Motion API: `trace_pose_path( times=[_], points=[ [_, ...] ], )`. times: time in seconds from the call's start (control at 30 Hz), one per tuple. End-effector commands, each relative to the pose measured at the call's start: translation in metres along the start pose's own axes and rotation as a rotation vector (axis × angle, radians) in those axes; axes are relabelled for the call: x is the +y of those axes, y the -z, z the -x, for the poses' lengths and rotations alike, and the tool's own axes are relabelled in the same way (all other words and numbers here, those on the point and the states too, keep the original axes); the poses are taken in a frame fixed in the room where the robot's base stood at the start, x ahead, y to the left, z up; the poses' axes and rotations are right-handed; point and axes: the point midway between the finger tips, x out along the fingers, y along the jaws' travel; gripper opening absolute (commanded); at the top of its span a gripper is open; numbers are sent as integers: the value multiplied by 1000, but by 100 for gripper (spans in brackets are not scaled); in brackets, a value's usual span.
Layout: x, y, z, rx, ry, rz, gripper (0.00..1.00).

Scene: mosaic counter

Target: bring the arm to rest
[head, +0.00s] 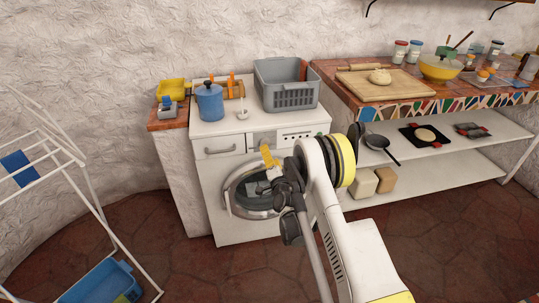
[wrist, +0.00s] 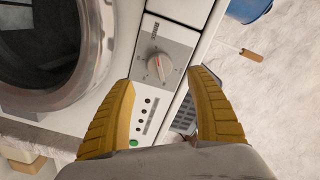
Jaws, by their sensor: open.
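My gripper (head: 268,158) is in front of the upper front of the white washing machine (head: 232,166). In the wrist view its two yellow fingers (wrist: 163,78) are spread apart with nothing held between them. The machine's control panel shows beyond the fingertips, with a round dial (wrist: 158,66) between them, a column of small dark buttons and one green one. I cannot tell how far the fingertips are from the panel. The round machine door (head: 228,195) is partly hidden by my arm in the head view, and its dark glass (wrist: 40,40) shows in the wrist view.
A blue pot (head: 209,103) and a grey basket (head: 290,97) stand on the machine. On the right, the mosaic counter (head: 400,110) bears a board with dough, a yellow bowl and jars, with shelves below. A white drying rack (head: 75,150) stands left. Tiled floor between is open.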

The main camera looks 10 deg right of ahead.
Motion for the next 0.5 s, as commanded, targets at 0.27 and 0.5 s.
trace_pose_path(
  times=[0.27, 0.5],
  points=[
    [-7, 2, -2, -8, -4, 9, 66],
    [-82, 29, -2, -111, -63, 142, 66]
  ],
)
